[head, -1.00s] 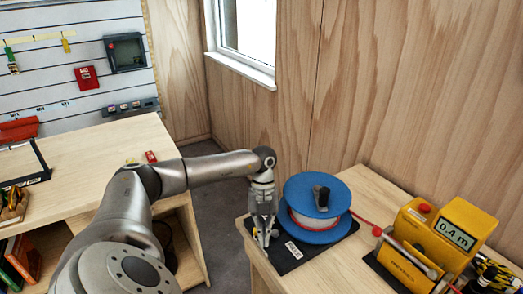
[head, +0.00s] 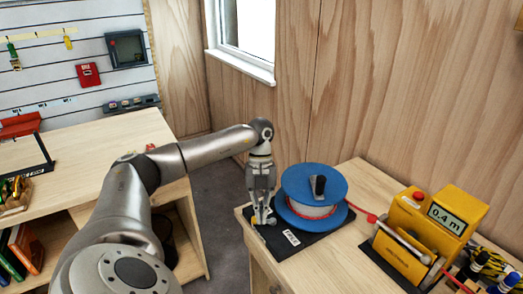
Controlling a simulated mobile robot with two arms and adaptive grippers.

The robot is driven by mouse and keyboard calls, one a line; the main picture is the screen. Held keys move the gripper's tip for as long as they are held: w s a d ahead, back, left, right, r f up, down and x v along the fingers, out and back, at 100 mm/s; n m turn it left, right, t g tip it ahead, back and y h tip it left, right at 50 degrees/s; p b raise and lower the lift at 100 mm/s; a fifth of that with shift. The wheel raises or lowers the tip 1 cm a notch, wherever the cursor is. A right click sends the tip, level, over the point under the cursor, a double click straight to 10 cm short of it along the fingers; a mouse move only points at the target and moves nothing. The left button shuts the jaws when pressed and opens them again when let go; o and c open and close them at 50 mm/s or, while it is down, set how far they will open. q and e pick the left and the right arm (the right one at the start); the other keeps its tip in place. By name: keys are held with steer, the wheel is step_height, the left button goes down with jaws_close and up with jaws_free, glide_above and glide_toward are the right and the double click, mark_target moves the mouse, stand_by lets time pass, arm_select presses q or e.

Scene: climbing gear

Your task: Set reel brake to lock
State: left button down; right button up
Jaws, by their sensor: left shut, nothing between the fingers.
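The blue reel (head: 314,185) stands on a black base plate (head: 312,236) on the wooden bench. It has a black handle on top and pale and red line wound on it. My left gripper (head: 263,220) points down at the left side of the reel, over the base plate's left part. Its fingers are shut and hold nothing. A small part with a yellow tip (head: 256,219) shows at the fingertips; I cannot tell whether the fingers touch it. The brake's setting cannot be read. My right gripper is not in view.
A yellow measuring device (head: 413,240) reading 0.4 m stands right of the reel, with red line (head: 362,210) running between them. A second bench (head: 95,165) stands left, across a floor gap.

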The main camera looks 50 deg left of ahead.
arm_select(q)
steer(key=v, duration=0.4)
steer(key=shift+s+d+r, duration=0.1)
steer(key=shift+s+d, duration=0.1)
steer(key=shift+d, duration=0.15)
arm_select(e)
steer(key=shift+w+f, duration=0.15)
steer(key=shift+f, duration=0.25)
arm_select(q)
steer(key=shift+d, duration=0.1)
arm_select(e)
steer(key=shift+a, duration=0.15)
